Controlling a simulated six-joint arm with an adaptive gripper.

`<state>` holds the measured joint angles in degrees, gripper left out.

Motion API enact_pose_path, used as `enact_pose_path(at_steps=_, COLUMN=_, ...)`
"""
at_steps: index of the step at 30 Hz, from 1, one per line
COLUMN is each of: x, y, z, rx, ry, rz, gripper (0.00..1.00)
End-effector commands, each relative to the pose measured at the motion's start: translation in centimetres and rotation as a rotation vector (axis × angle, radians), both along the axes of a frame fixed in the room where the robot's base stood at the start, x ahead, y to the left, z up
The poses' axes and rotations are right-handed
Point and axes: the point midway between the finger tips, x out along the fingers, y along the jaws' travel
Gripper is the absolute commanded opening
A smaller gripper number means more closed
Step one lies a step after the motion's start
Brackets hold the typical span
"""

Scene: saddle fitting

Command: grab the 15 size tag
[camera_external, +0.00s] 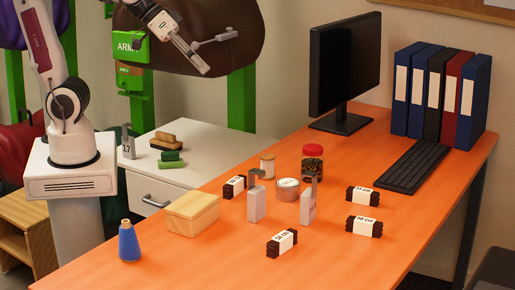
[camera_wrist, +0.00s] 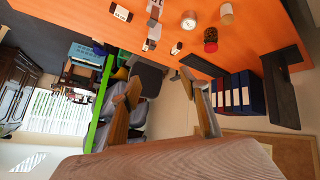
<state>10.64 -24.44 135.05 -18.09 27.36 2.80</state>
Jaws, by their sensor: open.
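Three upright hooked tags with pale bodies and grey tops show in the external view. One tag (camera_external: 128,145), marked 17, stands on the white cabinet. A second tag (camera_external: 256,205) stands mid-table with its face turned from view. A third tag (camera_external: 307,207) stands to its right; its side marking is too small to read. I cannot tell which is the 15 tag. My gripper (camera_external: 215,54) is open and empty, high above the back of the cabinet and apart from all tags. Its two fingers also show spread in the wrist view (camera_wrist: 164,92).
Dark bundles with white bands (camera_external: 282,243), a round tin (camera_external: 288,190), a red-lidded jar (camera_external: 312,164), a wooden box (camera_external: 192,213) and a blue cone (camera_external: 129,242) stand around the tags. A monitor (camera_external: 343,70), keyboard (camera_external: 405,166) and binders (camera_external: 437,95) fill the back right.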

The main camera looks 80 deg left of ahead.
Motion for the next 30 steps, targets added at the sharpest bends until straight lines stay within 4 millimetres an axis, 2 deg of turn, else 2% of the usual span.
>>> enact_pose_path(at_steps=3, x=2.7, y=-2.2, z=0.4, rx=-0.050, ry=-0.032, rz=0.003, gripper=0.45)
enact_pose_path(at_steps=15, x=11.0, y=-8.5, z=0.8, rx=-0.188, ry=-0.134, rz=0.071, gripper=0.45)
enact_pose_path(at_steps=23, x=15.5, y=-11.9, z=-0.3, rx=-0.246, ry=-0.188, rz=0.150, gripper=0.45)
enact_pose_path(at_steps=30, x=18.8, y=-14.6, z=-2.5, rx=-0.270, ry=-0.230, rz=0.239, gripper=0.45)
